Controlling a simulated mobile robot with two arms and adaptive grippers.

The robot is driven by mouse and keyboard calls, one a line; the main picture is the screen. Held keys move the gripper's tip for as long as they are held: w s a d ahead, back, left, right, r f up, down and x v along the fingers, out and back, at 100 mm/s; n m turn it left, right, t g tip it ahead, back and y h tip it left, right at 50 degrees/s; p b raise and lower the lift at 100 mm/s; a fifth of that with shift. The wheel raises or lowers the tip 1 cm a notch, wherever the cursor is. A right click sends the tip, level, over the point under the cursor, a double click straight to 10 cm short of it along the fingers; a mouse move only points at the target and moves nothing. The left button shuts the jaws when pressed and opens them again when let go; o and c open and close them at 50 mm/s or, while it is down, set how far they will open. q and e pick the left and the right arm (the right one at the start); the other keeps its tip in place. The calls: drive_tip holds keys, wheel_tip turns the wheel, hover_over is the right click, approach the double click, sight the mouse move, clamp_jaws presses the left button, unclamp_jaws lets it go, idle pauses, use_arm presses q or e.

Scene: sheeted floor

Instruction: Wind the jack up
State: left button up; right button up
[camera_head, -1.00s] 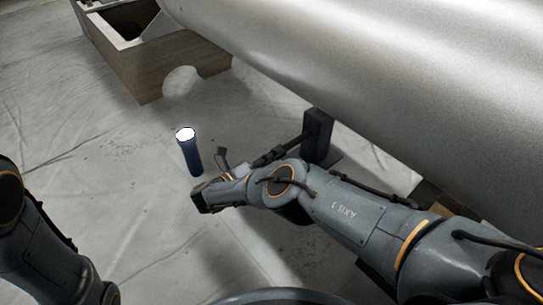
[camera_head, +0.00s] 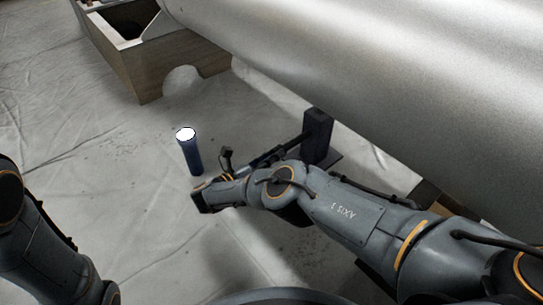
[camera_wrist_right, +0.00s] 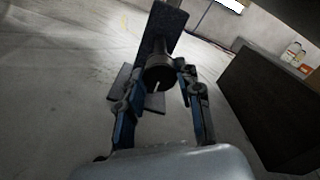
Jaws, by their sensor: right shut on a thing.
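The jack (camera_head: 317,135) is a dark upright block on a flat base plate, standing under a large silver cylinder. In the right wrist view the jack (camera_wrist_right: 165,28) is straight ahead, with a dark round knob-like drive end (camera_wrist_right: 160,72) facing me. My right gripper (camera_head: 292,144) reaches to the jack from the lower left. In the wrist view its blue fingers (camera_wrist_right: 163,77) are on both sides of the round end and shut on it. Part of the grip is hidden in the head view. Only my left arm shows at the left edge; its gripper is out of view.
The silver cylinder (camera_head: 390,75) hangs low over the jack. A blue lamp-like tube (camera_head: 194,158) with a bright top stands close to my right wrist. A wooden cradle (camera_head: 150,80) is at the back left. The sheeted floor at left is clear.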

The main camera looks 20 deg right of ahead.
drive_tip(key=shift+d, duration=0.1)
drive_tip(key=o, duration=1.2)
drive_tip(key=shift+c, duration=0.2)
wheel_tip(320, 180, up, 10)
